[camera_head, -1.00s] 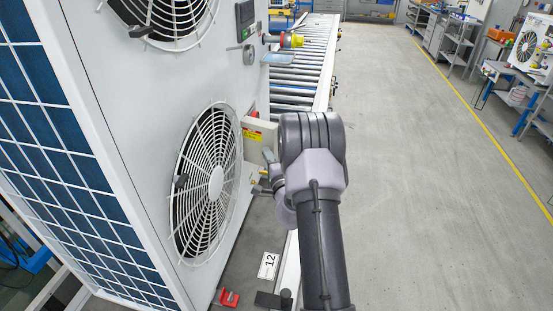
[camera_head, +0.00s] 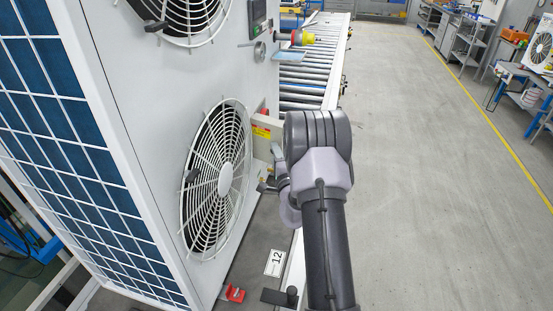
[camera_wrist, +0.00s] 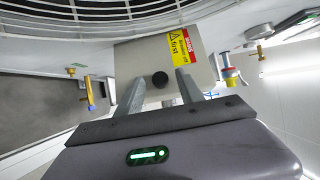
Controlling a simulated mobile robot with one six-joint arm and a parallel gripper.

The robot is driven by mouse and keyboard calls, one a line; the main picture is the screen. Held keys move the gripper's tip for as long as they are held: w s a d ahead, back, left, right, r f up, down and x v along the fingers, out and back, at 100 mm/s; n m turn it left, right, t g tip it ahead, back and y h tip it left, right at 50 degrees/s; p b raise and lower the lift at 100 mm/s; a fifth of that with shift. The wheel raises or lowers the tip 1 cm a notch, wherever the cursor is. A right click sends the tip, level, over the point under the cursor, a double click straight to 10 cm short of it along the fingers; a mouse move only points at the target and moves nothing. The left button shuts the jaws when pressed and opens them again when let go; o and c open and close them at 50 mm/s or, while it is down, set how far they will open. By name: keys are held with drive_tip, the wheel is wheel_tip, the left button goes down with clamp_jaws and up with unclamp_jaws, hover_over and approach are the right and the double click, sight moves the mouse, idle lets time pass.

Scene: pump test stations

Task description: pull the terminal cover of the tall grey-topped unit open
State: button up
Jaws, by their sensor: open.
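The tall unit (camera_head: 150,120) stands at the left with its fan side towards my arm; its top is out of the picture. Its terminal cover (camera_head: 266,130) is a beige-grey box face beyond the lower fan, partly hidden by my arm. In the wrist view the cover (camera_wrist: 140,58) carries a red and yellow label (camera_wrist: 185,46) and a black knob (camera_wrist: 160,79). It looks closed. My gripper (camera_wrist: 161,80) is open, with one finger on each side of the knob in the picture; I see no contact. My gripper also shows beside the cover in the head view (camera_head: 268,170).
The lower fan guard (camera_head: 218,178) is close to my gripper. A roller conveyor (camera_head: 310,75) runs behind. The floor at the right (camera_head: 440,200) is clear.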

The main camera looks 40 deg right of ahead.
drive_tip(key=b+v, duration=0.1)
drive_tip(key=v, duration=1.6)
drive_tip(key=shift+a, duration=0.15)
drive_tip(key=shift+s, duration=0.15)
